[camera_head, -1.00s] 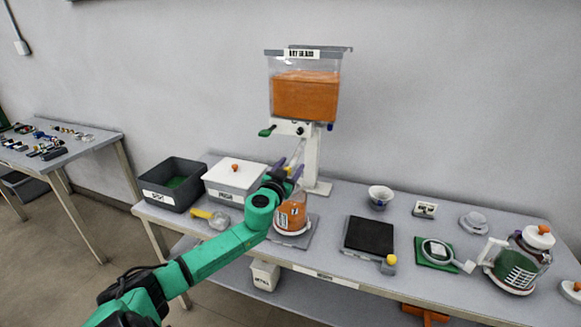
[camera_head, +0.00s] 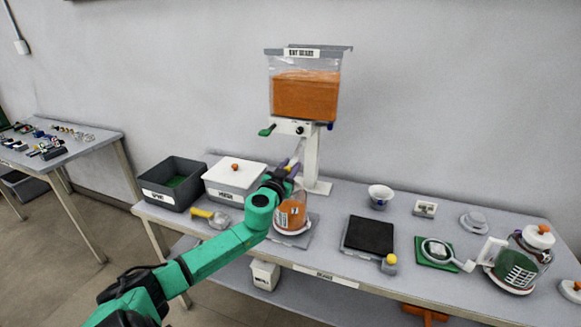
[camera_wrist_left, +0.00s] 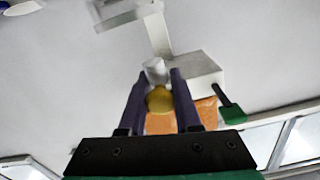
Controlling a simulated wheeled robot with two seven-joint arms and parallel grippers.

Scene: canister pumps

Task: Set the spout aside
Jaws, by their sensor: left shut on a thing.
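My left gripper (camera_head: 292,168) is at the foot of the dispenser stand, above the jar with orange contents (camera_head: 291,216). In the left wrist view its purple fingers (camera_wrist_left: 157,80) are shut on a small part with a yellow ball and a white cylinder end (camera_wrist_left: 154,68), which looks like the spout. The head view hides most of this part behind the fingers. The clear hopper (camera_head: 305,97) with orange contents stands above, on a white dispenser body (camera_head: 297,128) with a green lever (camera_head: 267,131). My right gripper is not in view.
A dark grey bin (camera_head: 172,184) and a white lidded box (camera_head: 236,178) stand on the left of the table. A yellow-handled scoop (camera_head: 211,217) lies before them. To the right are a black pad (camera_head: 369,235), a white cup (camera_head: 380,195) and a glass pot (camera_head: 518,262).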

